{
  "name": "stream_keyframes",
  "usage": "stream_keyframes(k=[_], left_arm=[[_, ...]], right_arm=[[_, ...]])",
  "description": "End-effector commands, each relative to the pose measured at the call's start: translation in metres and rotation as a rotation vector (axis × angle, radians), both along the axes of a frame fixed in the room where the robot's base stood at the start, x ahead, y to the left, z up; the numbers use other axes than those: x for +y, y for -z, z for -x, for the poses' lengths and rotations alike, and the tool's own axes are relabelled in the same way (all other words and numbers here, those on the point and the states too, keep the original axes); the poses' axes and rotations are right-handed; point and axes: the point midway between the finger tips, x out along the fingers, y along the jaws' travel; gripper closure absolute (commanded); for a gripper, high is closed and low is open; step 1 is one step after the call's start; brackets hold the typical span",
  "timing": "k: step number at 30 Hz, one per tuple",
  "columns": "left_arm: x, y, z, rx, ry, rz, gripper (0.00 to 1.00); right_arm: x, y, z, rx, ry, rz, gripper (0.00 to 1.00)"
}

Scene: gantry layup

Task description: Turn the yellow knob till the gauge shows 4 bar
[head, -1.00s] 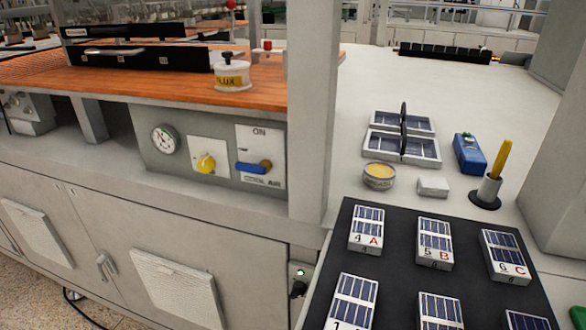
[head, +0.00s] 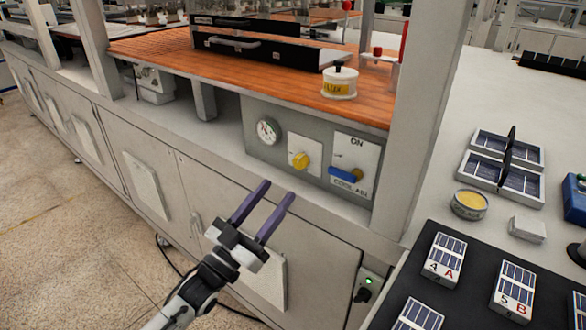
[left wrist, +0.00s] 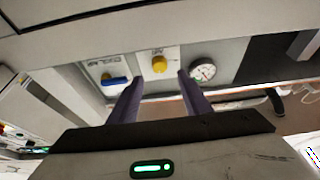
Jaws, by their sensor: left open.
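The yellow knob (head: 300,160) sits on a white plate on the grey panel under the orange bench top. The round gauge (head: 268,131) is left of it; its reading is too small to tell. My left gripper (head: 273,192) is open and empty, below and in front of the panel, its two purple fingers pointing up towards the knob without touching it. In the left wrist view the knob (left wrist: 159,64) shows beyond and between the fingers (left wrist: 160,92), with the gauge (left wrist: 203,70) to its right. My right gripper is not in view.
The bench top (head: 200,55) overhangs the panel. A white post (head: 420,130) stands at the right. A flux pot (head: 339,82) stands above.

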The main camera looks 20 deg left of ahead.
Motion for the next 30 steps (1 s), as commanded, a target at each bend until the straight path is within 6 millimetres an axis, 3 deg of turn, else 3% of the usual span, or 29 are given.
stream_keyframes(k=[6,12,24,30], left_arm=[[-0.014,-0.018,-0.038,-0.001,0.000,-0.001,0.56],[-0.022,-0.027,-0.061,0.002,-0.001,0.000,0.56],[-0.025,-0.029,-0.068,0.004,0.000,-0.001,0.56],[-0.025,-0.029,-0.068,0.003,0.000,-0.001,0.88]], right_arm=[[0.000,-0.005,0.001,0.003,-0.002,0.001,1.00],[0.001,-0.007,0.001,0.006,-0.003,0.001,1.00],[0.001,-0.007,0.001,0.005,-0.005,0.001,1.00],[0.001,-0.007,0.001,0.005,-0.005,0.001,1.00]])
